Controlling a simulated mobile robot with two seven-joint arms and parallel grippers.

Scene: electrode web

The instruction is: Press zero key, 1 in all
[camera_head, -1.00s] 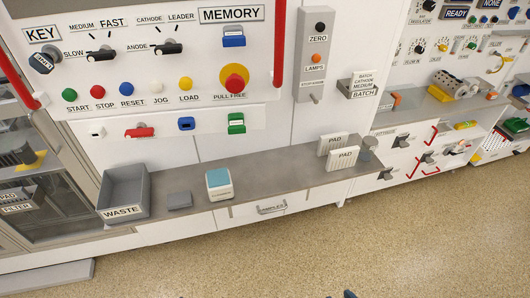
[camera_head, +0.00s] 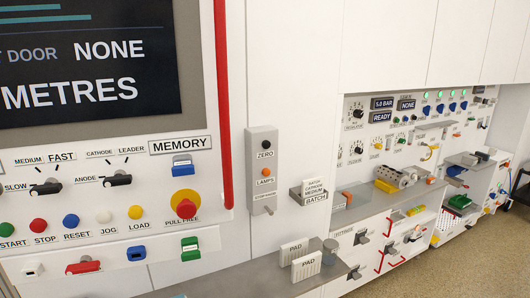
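The zero key (camera_head: 265,145) is a small dark round button at the top of a narrow grey wall box (camera_head: 262,165), above the label ZERO. An orange lamps button (camera_head: 265,171) and a small lever sit lower on the same box. Nothing covers the zero key. Neither of my grippers is in the head view.
A red vertical bar (camera_head: 224,110) stands left of the box, with the control panel (camera_head: 110,235) and a screen (camera_head: 85,60) beyond it. A BATCH holder (camera_head: 312,191) is just right. Two PAD blocks (camera_head: 306,266) stand on the grey shelf (camera_head: 240,280) below.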

